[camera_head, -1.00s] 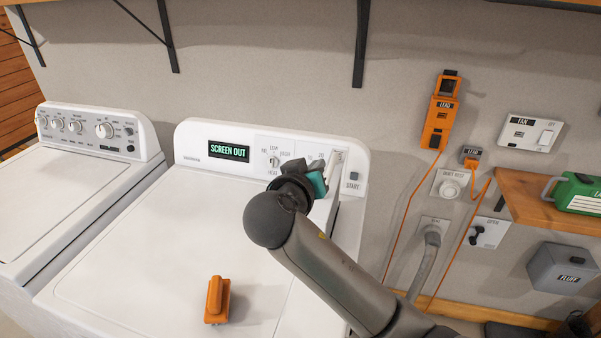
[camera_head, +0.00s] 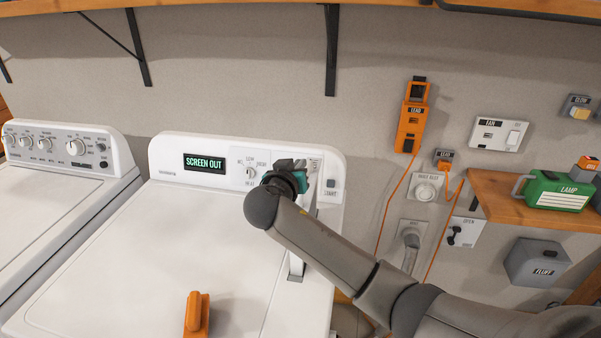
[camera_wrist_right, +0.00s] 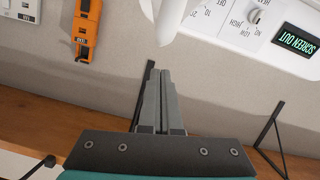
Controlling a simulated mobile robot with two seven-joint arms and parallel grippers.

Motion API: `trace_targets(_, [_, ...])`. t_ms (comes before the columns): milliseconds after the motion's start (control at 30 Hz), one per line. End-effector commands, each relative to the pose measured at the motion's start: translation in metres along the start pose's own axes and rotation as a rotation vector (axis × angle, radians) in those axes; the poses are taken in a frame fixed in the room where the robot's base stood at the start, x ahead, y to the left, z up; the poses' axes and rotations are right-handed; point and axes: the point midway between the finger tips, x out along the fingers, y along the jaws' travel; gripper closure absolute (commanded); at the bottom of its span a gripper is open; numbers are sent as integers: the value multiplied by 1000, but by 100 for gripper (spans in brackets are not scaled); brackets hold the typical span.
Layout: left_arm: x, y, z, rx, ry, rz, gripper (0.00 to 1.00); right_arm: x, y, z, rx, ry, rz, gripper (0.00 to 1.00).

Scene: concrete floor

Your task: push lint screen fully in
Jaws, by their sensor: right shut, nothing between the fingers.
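The dryer (camera_head: 130,250) has a display (camera_head: 205,163) that reads "SCREEN OUT". A pale upright strip (camera_head: 313,172) stands by the right end of its control panel, partly behind my arm; it looks like the lint screen, but I cannot tell how far it sticks out. My right gripper (camera_head: 288,164) is at the panel, just left of this strip. In the right wrist view the gripper's fingers (camera_wrist_right: 161,75) are together and empty. A white rounded part (camera_wrist_right: 168,22) shows just beyond the fingertips, with no clear contact. My left gripper is not in view.
An orange handled object (camera_head: 197,315) stands on the dryer top. A washer (camera_head: 50,195) is at left. Right of the dryer, the wall holds an orange LEAD box (camera_head: 411,125), a FAN switch (camera_head: 499,133) and cords. A wooden shelf (camera_head: 490,190) bears a green LAMP case (camera_head: 560,192).

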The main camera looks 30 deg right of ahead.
Motion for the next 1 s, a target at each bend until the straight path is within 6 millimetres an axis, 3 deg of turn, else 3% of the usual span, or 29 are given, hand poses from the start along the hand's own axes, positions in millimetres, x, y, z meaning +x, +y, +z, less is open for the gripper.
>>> trace_targets(200, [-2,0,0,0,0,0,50,4,0,19,-1,1,-1,100])
trace_targets(633, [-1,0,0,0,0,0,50,5,0,23,0,2,0,100])
trace_targets(1000, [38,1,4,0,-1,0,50,16,-9,66,1,-2,1,100])
